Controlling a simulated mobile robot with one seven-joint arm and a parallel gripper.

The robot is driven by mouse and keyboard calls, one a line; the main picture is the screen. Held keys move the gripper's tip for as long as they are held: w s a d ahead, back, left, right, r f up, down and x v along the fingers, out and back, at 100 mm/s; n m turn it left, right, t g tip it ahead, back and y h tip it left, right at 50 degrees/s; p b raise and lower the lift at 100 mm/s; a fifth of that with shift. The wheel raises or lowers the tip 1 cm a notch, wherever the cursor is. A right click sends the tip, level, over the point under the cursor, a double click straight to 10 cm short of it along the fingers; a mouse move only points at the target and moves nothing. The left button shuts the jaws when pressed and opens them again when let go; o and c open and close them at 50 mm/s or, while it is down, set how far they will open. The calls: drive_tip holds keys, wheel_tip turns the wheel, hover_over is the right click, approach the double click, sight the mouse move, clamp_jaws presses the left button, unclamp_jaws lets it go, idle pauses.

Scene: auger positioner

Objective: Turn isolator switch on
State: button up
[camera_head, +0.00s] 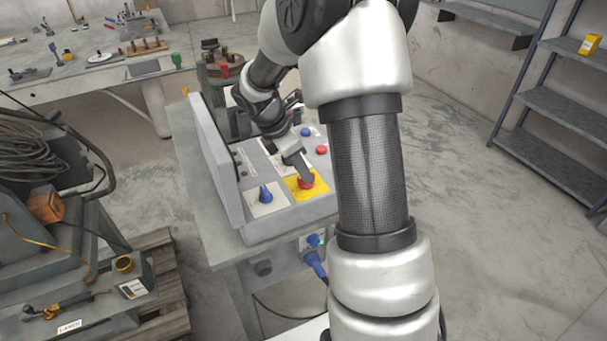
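A red knob on a yellow plate (309,191), which looks like the isolator switch, sits near the front of the grey control box (290,221). My gripper (304,176) reaches down from above, with its fingertips right at the red knob. The gripper covers part of the knob, so its turn position is not clear. I cannot tell whether the fingers touch the knob or whether they are open or shut.
A blue knob (265,194) on a white plate stands just left of the yellow plate. A red button (321,150) and a blue button (305,132) lie behind. The box's raised lid (212,160) stands along its left side. A blue plug (315,262) hangs below.

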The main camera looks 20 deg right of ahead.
drive_tip(key=shift+x, duration=1.1)
clamp_jaws()
